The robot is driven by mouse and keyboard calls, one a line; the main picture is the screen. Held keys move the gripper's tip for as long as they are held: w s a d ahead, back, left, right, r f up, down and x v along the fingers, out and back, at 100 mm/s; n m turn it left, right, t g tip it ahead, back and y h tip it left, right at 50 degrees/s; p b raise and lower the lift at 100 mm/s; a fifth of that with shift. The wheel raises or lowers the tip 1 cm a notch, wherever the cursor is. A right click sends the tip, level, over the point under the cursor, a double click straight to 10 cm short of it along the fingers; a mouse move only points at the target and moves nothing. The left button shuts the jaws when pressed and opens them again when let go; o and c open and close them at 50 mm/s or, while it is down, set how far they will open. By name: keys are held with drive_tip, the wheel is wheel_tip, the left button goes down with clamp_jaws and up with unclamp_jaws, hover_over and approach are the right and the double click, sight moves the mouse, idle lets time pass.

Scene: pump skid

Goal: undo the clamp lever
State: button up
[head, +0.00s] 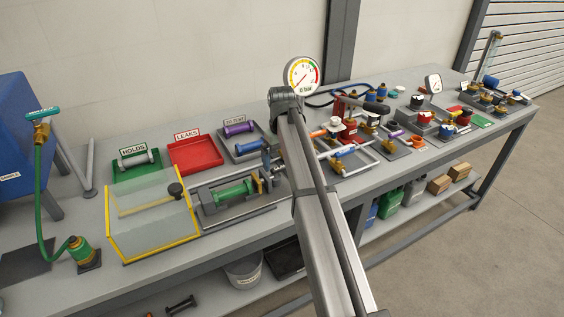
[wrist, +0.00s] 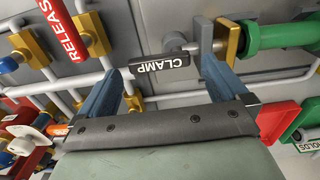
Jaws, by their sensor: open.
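The clamp lever (wrist: 160,66) shows in the wrist view as a black bar marked CLAMP, joined to a grey rod and knob. The rod side leads to a brass block (wrist: 242,40) and a green cylinder (wrist: 285,36). In the head view the green cylinder (head: 235,191) lies in a grey fixture, and my arm partly hides the lever area.
A clear guard with a yellow frame (head: 150,258) stands left of the fixture. A red RELEASE lever (wrist: 62,28) is near my left finger. Pipes and valves crowd the right. A green HOLDS tray (head: 137,174) and red LEAKS tray (head: 196,160) lie behind.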

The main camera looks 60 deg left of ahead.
sight(282, 166)
drive_tip(key=shift+w+r, duration=0.1)
drive_tip(key=shift+r, duration=3.05)
